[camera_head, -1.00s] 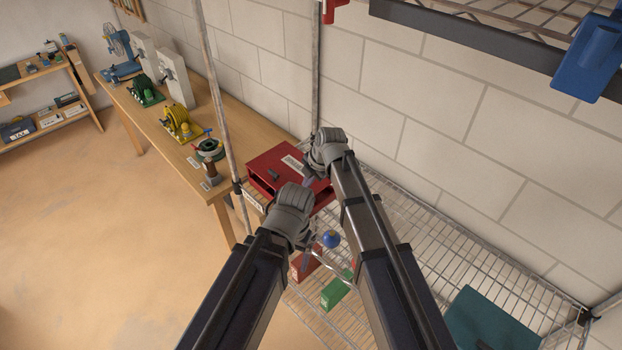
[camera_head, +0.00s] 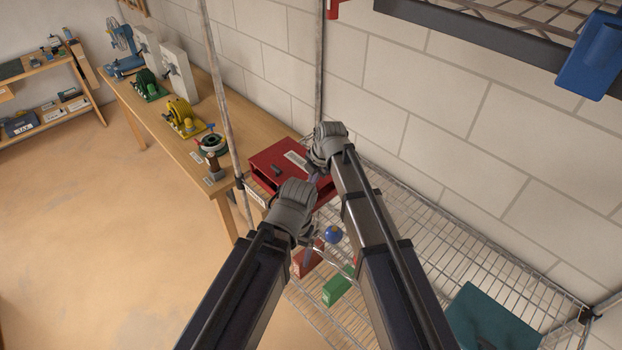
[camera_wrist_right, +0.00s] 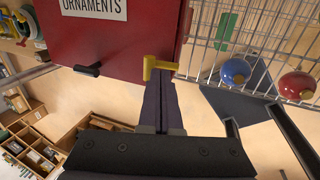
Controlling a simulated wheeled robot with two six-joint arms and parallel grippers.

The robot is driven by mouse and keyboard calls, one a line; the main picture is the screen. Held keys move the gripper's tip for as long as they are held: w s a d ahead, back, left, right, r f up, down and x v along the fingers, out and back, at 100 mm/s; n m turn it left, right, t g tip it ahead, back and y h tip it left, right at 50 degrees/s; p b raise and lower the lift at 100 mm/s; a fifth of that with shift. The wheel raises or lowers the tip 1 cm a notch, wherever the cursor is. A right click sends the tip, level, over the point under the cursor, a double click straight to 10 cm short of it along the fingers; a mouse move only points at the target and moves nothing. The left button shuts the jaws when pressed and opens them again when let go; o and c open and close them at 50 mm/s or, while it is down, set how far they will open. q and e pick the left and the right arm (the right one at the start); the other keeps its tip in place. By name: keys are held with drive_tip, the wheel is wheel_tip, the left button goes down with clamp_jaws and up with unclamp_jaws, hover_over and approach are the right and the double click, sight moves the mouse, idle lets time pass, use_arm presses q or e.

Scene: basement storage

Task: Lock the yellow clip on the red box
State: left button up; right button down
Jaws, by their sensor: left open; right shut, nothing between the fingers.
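The red box (camera_head: 268,160) sits on the wire shelf, in the middle of the head view. In the right wrist view the red box (camera_wrist_right: 110,42) bears an "ORNAMENTS" label. The yellow clip (camera_wrist_right: 158,66) is at the box's edge, beside the wire grid; a similar black clip (camera_wrist_right: 88,70) is to its left. My right gripper (camera_wrist_right: 161,82) is shut and empty, its tips right at the yellow clip; I cannot tell whether they touch. In the head view my right gripper (camera_head: 316,172) hides part of the box. My left gripper (camera_head: 308,245) is open, in front of the box.
A blue ball (camera_head: 333,234), a green block (camera_head: 336,290) and a red block (camera_head: 306,260) are below my arms. The wire shelf (camera_head: 430,240) is mostly bare, with a teal item (camera_head: 490,322) at right. A shelf post (camera_head: 222,100) stands left of the box.

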drive_tip(key=p+v, duration=0.7)
drive_tip(key=v, duration=0.1)
idle(0.4)
drive_tip(key=shift+a+f, duration=0.1)
drive_tip(key=shift+f, duration=0.05)
